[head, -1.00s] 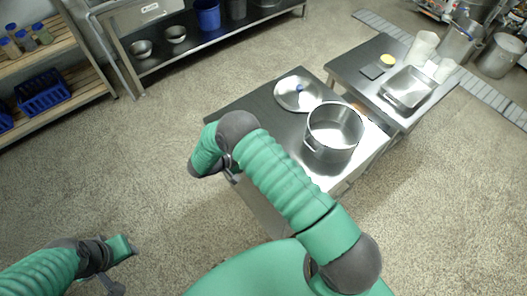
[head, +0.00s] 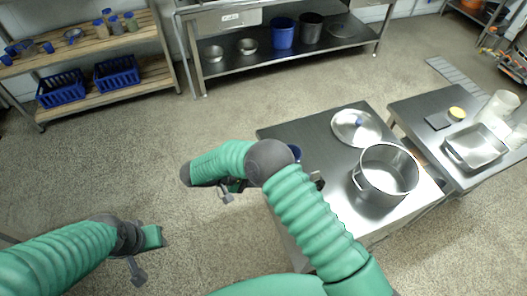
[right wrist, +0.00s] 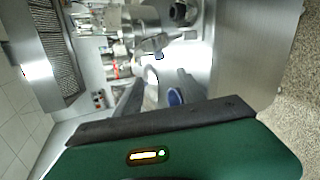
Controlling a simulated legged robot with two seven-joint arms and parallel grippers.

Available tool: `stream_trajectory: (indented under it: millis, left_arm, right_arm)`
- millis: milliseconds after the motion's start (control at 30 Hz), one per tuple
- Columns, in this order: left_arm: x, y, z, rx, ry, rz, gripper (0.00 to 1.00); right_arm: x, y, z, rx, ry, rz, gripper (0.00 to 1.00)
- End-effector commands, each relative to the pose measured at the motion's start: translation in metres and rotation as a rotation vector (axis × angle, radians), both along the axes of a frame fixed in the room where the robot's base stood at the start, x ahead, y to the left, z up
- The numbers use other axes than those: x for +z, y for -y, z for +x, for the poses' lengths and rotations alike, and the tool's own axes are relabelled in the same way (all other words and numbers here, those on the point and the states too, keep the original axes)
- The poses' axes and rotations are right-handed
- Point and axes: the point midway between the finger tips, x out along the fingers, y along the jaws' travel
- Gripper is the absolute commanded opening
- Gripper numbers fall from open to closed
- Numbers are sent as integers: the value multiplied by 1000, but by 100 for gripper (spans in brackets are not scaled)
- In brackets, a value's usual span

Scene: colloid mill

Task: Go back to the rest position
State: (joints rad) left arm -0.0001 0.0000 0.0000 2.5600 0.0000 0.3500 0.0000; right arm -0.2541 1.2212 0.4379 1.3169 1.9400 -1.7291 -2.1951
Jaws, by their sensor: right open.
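My right arm reaches up the middle of the head view and bends at a grey joint, with its forearm pointing left. Its gripper is mostly hidden in the head view. In the right wrist view, my right gripper (right wrist: 160,88) has two grey fingers spread apart, with nothing clearly held. A small blue object (right wrist: 174,97) shows near the right finger, and I cannot tell how far beyond it lies. My left arm comes in low at the left. My left gripper (head: 137,270) shows as a small dark part over bare floor, and its jaws are unclear.
A steel table (head: 300,130) right of my right arm carries a pot (head: 385,175) and a lid (head: 356,127). A second table (head: 420,115) holds a steel pan (head: 476,147). Shelves (head: 150,55) stand at the back. The floor at left is open.

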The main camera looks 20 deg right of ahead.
Motion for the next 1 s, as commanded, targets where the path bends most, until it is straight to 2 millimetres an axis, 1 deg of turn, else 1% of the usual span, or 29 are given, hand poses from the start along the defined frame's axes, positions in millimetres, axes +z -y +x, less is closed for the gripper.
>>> stream_trajectory:
  millis: [100, 167, 233, 267, 300, 367, 400, 433, 467, 500, 533, 567, 600, 667, 700, 767, 800, 900, 1000]
  left_arm:
    - [0, 0, 0, 0, 0, 0, 36]
    - [0, 0, 0, 0, 0, 0, 36]
    - [0, 0, 0, 0, 0, 0, 36]
    - [0, 0, 0, 0, 0, 0, 36]
    - [0, 0, 0, 0, 0, 0, 36]
    - [0, 0, 0, 0, 0, 0, 36]
    - [0, 0, 0, 0, 0, 0, 36]
    - [0, 0, 0, 0, 0, 0, 36]
    - [0, 0, 0, 0, 0, 0, 36]
    - [0, 0, 0, 0, 0, 0, 36]
    - [0, 0, 0, 0, 0, 0, 36]
    - [0, 0, 0, 0, 0, 0, 36]
    - [0, 0, 0, 0, 0, 0, 36]
    - [0, 0, 0, 0, 0, 0, 36]
    - [0, 0, 0, 0, 0, 0, 36]
    - [0, 0, 0, 0, 0, 0, 36]
    - [0, 0, 0, 0, 0, 0, 36]
    - [0, 0, 0, 0, 0, 0, 36]
    - [0, 0, 0, 0, 0, 0, 36]
  right_arm:
    - [0, 0, 1, 2, 5, 1, 46]
    - [4, 3, 9, 17, 47, 6, 46]
    - [14, 8, 33, 66, 178, 28, 46]
    - [22, 11, 49, 102, 262, 48, 46]
    - [35, 14, 74, 161, 394, 89, 46]
    - [64, 14, 116, 279, 618, 193, 46]
    - [88, 9, 141, 370, 759, 303, 46]
    - [103, 2, 153, 433, 838, 397, 46]
    - [115, -6, 159, 488, 890, 499, 46]
    - [127, -15, 157, 537, 922, 638, 46]
    - [132, -21, 149, 558, 919, 742, 46]
    - [133, -26, 134, 561, 896, 841, 46]
    - [130, -28, 107, 537, 837, 960, 46]
    - [118, -22, 52, 448, 715, 1089, 46]
    - [109, -14, 18, 374, 640, 1136, 46]
    - [97, -1, -30, 265, 542, 1166, 46]
    - [91, 8, -59, 195, 489, 1169, 46]
    - [81, 28, -114, 58, 393, 1149, 46]
    - [77, 39, -144, -17, 347, 1126, 46]
